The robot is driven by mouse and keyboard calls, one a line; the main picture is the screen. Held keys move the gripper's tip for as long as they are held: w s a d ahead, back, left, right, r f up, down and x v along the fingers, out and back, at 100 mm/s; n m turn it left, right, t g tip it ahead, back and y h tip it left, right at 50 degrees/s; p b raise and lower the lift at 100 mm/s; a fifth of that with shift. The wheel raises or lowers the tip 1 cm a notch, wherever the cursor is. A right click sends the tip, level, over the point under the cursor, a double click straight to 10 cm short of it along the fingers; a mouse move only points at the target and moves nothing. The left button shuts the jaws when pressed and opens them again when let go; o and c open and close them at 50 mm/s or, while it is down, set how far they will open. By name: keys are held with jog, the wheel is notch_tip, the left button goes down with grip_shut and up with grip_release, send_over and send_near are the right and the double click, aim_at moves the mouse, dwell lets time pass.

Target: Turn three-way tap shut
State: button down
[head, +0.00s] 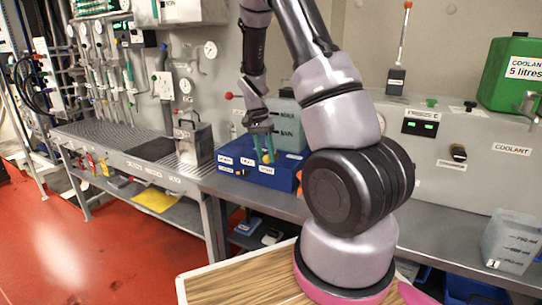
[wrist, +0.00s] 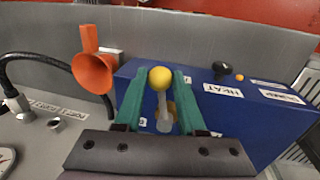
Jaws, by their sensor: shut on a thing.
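The tap lever, a pale stem with a yellow ball knob (wrist: 160,77), stands at the blue box (wrist: 232,118) between my green fingertips in the wrist view. The knob (head: 266,158) also shows small in the head view, at the blue box (head: 285,180) on the bench. My gripper (wrist: 160,92) points at the box and is shut on the lever, with the ball showing between the fingertips. In the head view my gripper (head: 263,152) reaches down over the box. The tap's body is mostly hidden, and its exact turn position cannot be told.
An orange funnel (wrist: 93,70) and a black hose (wrist: 60,64) are left of the box in the wrist view. A black knob (wrist: 221,69) is by the HEAT label. In the head view, a grey tank (head: 287,122) stands behind the box and a metal box (head: 194,143) to its left.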

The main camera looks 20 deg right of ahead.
jog(key=shift+w+a+m, duration=0.45)
jog(key=shift+w+m, duration=0.1)
jog(key=shift+m, duration=0.45)
jog(key=c, duration=0.5)
grip_release()
jog(key=r, duration=0.3)
jog(key=w+r, duration=0.1)
jog(key=r, duration=0.3)
jog(key=w+a+r, duration=0.1)
jog(key=r, duration=0.2)
jog(key=shift+r, duration=0.35)
